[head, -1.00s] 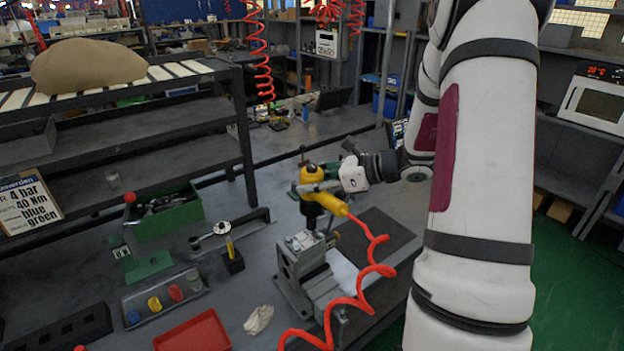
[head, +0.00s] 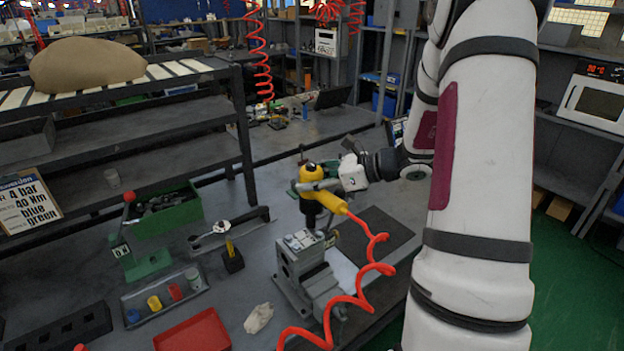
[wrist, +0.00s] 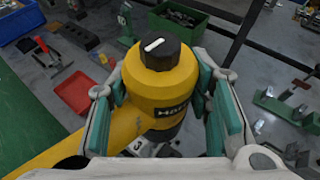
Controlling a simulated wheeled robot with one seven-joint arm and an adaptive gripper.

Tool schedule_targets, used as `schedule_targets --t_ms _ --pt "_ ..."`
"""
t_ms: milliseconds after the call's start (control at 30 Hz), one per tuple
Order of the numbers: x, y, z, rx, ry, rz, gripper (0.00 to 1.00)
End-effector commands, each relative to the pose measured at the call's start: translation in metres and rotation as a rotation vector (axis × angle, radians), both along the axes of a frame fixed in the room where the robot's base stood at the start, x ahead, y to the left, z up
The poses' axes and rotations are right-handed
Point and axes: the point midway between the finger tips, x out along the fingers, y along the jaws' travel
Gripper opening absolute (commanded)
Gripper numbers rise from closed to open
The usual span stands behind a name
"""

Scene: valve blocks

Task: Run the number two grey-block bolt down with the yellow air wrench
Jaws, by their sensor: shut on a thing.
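The yellow air wrench (head: 335,204) hangs upright in my gripper (head: 322,184), its dark nose pointing down and its red coiled hose trailing from the handle. In the wrist view my gripper's green-padded fingers clamp the yellow body (wrist: 158,98) from both sides, below its black cap. The grey block (head: 289,263) stands on the bench under the wrench, with pale labels on its top. The nose is over the rear right of the block's top; I cannot tell whether it touches a bolt. In the wrist view the wrench hides most of the block, and a label reading 3 shows beside it.
A red tray (head: 193,333), a white cloth (head: 258,318) and a tray of coloured caps (head: 165,296) lie left of the block. A green bin (head: 168,217) stands farther back. A dark mat (head: 381,233) lies to the right. The red hose (head: 352,300) loops in front of the block.

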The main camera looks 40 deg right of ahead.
Motion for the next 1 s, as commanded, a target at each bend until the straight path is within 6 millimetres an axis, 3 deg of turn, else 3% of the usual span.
schedule_targets --t_ms 1000 --pt "0.0005 0.0 -0.0038 0.0 -0.002 -0.001 0.0"
